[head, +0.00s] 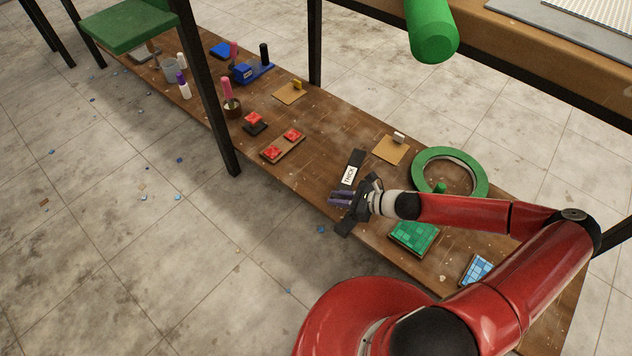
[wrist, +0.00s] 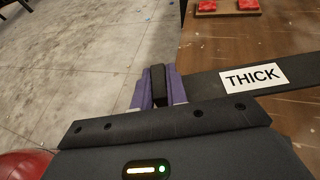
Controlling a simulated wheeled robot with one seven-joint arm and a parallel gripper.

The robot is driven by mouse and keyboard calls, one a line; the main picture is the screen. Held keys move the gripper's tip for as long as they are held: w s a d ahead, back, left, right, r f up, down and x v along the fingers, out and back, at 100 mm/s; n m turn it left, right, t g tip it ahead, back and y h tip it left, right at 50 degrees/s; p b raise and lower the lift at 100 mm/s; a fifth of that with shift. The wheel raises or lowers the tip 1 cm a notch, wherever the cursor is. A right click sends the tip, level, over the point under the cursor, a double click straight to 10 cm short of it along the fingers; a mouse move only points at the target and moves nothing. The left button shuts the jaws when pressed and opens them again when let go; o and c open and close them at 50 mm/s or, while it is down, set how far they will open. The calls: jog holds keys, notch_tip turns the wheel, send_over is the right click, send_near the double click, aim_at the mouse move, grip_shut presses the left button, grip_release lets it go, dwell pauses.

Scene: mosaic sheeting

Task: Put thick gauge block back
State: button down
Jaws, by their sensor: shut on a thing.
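My gripper (head: 341,199) has purple fingers and is at the near edge of the wooden board. In the wrist view my gripper (wrist: 158,88) is shut on a small black block (wrist: 158,80), apparently the thick gauge block, held between the fingers. The floor shows behind it there. In the head view the block is too small to make out. A dark strip (head: 357,157) with a white label reading THICK (head: 349,175) lies on the board just beyond my gripper. In the wrist view the strip (wrist: 205,86) is right of the fingers; its near part is hidden by my gripper body.
A green tape ring (head: 450,154) lies right of the strip. Green tiles (head: 414,237) and blue tiles (head: 476,269) lie nearer my arm. Red pieces on a wooden base (head: 283,146) stand to the left.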

aim_at(319, 205)
jog(key=shift+s+a+f+n+g+b, duration=0.1)
jog(key=shift+s+a+n+g+b, duration=0.2)
jog(key=shift+n+g, duration=0.4)
jog(key=shift+w+a+r+n+g, duration=0.1)
jog(key=shift+a+r+n+g, duration=0.15)
jog(key=shift+a+n+g, duration=0.15)
jog(key=w+a+r+n+g+b, duration=0.2)
jog(key=r, duration=0.4)
jog(key=w+a+r+n+g+b, duration=0.1)
jog(key=w+a+r+g+b, duration=0.15)
jog(key=r, duration=0.35)
jog(key=shift+t+y, duration=0.25)
jog(key=shift+y, duration=0.05)
notch_tip(319, 205, down, 20)
jog(key=b, duration=0.3)
jog(key=shift+s+r, duration=0.15)
jog(key=c, duration=1.4)
grip_release()
jog(key=shift+c, duration=0.2)
jog(key=shift+o, duration=0.2)
jog(key=shift+d, duration=0.15)
jog(key=p+v, duration=0.1)
jog(key=v, duration=1)
jog(key=shift+d+r, duration=0.2)
jog(key=shift+d, duration=0.15)
